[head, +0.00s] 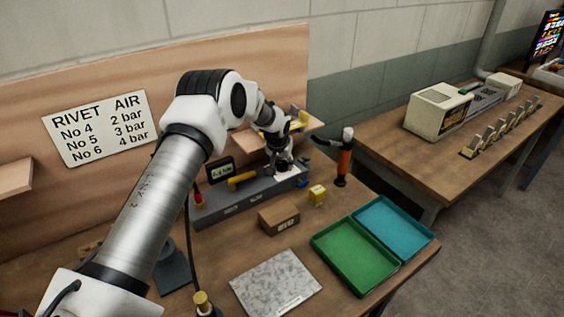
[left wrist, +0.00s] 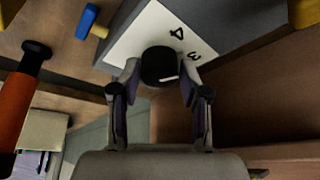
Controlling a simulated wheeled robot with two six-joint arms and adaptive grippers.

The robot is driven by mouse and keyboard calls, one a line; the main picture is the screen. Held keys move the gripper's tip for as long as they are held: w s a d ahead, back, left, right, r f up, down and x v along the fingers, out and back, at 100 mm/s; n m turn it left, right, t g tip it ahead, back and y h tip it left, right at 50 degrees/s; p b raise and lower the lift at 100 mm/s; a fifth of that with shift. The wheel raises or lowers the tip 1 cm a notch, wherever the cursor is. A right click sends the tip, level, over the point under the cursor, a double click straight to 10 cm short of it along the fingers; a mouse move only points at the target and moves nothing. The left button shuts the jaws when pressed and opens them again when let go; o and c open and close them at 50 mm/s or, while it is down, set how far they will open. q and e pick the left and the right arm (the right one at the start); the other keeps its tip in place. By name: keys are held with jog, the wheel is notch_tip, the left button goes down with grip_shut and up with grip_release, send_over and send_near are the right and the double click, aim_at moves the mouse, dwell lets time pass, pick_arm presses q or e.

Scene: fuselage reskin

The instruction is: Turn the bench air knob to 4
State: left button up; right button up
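The air knob (left wrist: 158,62) is a round black knob with a white mark, on a pale dial plate (left wrist: 150,30). The numerals 4 and 3 show beside it. The white mark lies on the knob's lower right in the left wrist view; the rest of the dial is hidden. My left gripper (left wrist: 160,76) has one finger on each side of the knob, and both fingertips appear to touch it. In the head view my left gripper (head: 283,162) is at the right end of the grey bench unit (head: 240,203) and hides the knob. My right gripper is not in view.
A sign (head: 100,127) pairs rivet No 4 with 2 bar, No 5 with 3, No 6 with 4. An orange-and-black tool (head: 344,160) stands close right of my gripper. A cardboard box (head: 279,219), green tray (head: 350,255) and blue tray (head: 397,230) lie in front.

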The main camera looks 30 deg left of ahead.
pick_arm(q)
jog(key=c, duration=0.5)
jog(key=shift+o, duration=0.2)
jog(key=shift+n, duration=0.5)
jog(key=shift+d+n+y+p, duration=0.1)
jog(key=shift+n+y+p, duration=0.25)
jog(key=shift+n, duration=0.25)
jog(key=shift+f+n+g+y+b, duration=0.15)
jog(key=shift+n+g+y+b, duration=0.35)
jog(key=shift+n, duration=0.6)
jog(key=shift+n+g+b, duration=0.4)
jog(key=shift+n+b, duration=0.8)
jog(key=shift+n, duration=0.4)
jog(key=shift+y, duration=0.25)
